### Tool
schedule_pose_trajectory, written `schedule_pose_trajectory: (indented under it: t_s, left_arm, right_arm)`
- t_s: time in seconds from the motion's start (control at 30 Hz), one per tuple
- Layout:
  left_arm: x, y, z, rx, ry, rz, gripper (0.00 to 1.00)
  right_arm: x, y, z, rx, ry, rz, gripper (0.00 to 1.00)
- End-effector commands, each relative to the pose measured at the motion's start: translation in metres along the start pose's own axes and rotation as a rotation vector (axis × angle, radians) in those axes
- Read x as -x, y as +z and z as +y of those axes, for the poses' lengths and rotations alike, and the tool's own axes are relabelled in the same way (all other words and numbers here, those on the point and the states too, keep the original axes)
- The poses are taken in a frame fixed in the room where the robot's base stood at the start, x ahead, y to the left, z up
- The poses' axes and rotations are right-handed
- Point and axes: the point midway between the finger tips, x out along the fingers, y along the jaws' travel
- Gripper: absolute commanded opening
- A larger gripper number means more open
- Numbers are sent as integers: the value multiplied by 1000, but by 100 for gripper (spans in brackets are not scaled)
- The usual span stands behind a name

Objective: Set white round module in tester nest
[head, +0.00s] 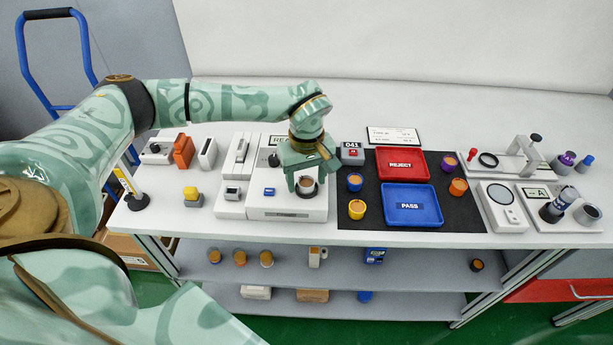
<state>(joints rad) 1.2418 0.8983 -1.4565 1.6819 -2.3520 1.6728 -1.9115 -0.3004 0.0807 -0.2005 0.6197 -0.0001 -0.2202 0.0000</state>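The tester (265,209) is a white box on the table left of the black mat. Its nest (306,188) shows as a dark round seat at the tester's right side. My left gripper (307,186) points down right over this nest, its two fingers spread apart on either side. A small round pale-tan top shows between the fingers, within the dark ring. It may be the white round module, but its side is hidden, and I cannot tell whether it is seated. The fingers appear clear of it. My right gripper is not in view.
A red REJECT tray (401,164) and a blue PASS tray (411,205) lie on the black mat (366,222), with several coloured round modules beside them. Lower shelves (330,272) hold more parts.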

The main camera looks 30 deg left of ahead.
Motion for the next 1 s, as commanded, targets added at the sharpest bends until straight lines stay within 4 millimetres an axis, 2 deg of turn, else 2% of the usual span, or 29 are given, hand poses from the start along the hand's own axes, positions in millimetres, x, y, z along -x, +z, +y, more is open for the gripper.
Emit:
schedule_pose_trajectory:
  t_s: [0.13, 0.23, 0.5, 0.7, 0.83, 1.0]
  left_arm:
    - [3, 0, 0, 0, 1, 0, 56]
    - [15, 0, 1, -1, 3, 2, 56]
    - [79, -1, 1, 1, 5, 3, 56]
    - [113, 0, 0, 0, 2, 1, 56]
    - [122, 0, 0, 0, 1, 1, 56]
    - [124, 0, 0, 0, 0, 0, 56]
  right_arm:
    - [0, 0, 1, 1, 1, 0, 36]
    - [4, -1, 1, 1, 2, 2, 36]
    - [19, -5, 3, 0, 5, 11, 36]
    - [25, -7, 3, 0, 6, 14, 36]
    - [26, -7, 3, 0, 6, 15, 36]
    - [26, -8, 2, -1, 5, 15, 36]
